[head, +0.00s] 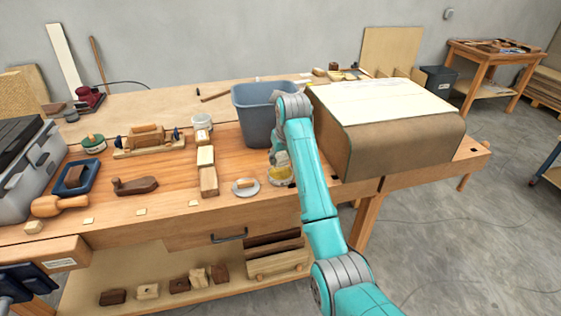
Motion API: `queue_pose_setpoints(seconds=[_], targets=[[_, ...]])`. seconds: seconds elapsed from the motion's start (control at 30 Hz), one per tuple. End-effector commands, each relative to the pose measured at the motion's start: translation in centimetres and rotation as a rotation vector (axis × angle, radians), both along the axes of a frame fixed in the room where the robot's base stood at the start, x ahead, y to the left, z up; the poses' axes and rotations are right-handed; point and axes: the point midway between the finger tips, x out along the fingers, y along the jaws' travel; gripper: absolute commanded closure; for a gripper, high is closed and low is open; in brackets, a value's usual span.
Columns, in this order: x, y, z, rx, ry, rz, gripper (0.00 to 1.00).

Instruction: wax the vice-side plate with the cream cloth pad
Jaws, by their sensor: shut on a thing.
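I cannot make out for sure which piece is the vice-side plate.
A grey-blue bin (253,112) and a big brown block with a pale top (395,138) stand behind and right of my gripper. Small pale tags mark the front edge.

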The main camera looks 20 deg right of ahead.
Motion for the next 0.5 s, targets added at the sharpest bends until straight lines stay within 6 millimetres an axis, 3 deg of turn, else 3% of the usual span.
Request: queue_pose_setpoints(seconds=[0.5], targets=[[0.0,0.0,3.5,0.0,-0.002,0.0,0.83]])
